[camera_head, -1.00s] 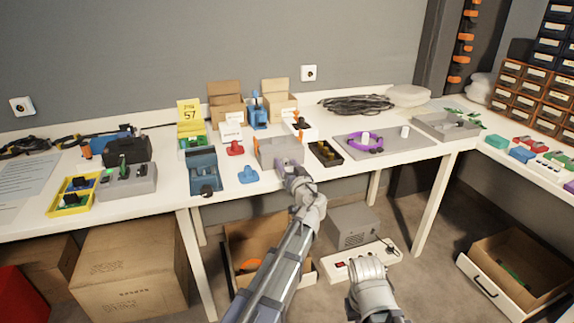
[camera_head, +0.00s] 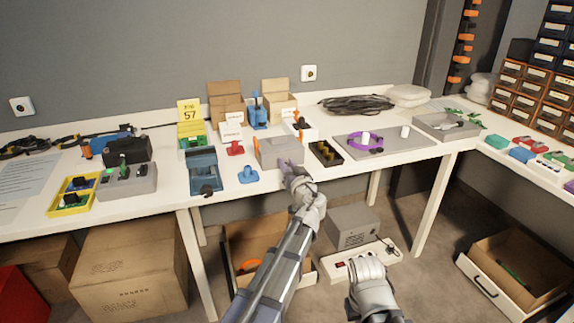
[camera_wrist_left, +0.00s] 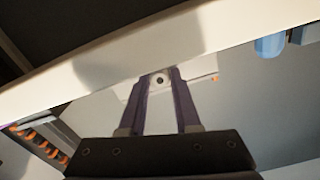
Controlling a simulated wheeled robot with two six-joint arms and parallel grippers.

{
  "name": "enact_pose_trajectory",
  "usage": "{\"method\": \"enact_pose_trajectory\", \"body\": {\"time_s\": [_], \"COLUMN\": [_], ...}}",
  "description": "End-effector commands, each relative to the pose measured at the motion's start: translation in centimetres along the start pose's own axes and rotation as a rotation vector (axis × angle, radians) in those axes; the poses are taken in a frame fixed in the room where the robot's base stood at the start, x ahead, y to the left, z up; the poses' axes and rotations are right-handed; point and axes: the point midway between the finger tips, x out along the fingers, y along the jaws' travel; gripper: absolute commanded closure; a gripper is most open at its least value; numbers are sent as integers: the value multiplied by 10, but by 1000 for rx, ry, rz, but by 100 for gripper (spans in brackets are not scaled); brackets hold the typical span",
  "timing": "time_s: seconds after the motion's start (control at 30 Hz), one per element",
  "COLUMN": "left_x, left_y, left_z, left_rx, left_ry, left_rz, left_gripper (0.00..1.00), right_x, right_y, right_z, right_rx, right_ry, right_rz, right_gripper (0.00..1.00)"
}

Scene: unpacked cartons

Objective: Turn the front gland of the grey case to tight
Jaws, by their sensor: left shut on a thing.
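The grey case (camera_head: 283,151) sits near the front edge of the white bench, with orange bits at its top corners. My left gripper (camera_head: 284,166) reaches its front face from the bench edge.
A blue clamp-like tool (camera_head: 248,174) lies left of the case, beside a blue-grey box (camera_head: 204,172). A black tray (camera_head: 326,153) stands close on the right, then a grey mat (camera_head: 390,150) with a purple ring. The bench edge (camera_wrist_left: 110,75) runs close to the fingers.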

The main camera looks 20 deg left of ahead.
Motion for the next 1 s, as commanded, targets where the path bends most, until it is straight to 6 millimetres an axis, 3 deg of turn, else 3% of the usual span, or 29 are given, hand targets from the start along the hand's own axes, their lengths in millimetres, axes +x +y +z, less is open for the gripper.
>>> {"method": "enact_pose_trajectory", "body": {"time_s": [0.37,1.0], "left_x": [0,0], "left_y": [0,1], "left_z": [0,1], "left_rx": [73,637], "left_ry": [0,0], "left_rz": [0,0], "left_gripper": [100,100], "right_x": [0,1], "right_y": [0,0], "right_z": [0,0], "right_rx": [0,0], "right_ry": [0,0], "right_rz": [0,0], "right_gripper": [100,100]}}
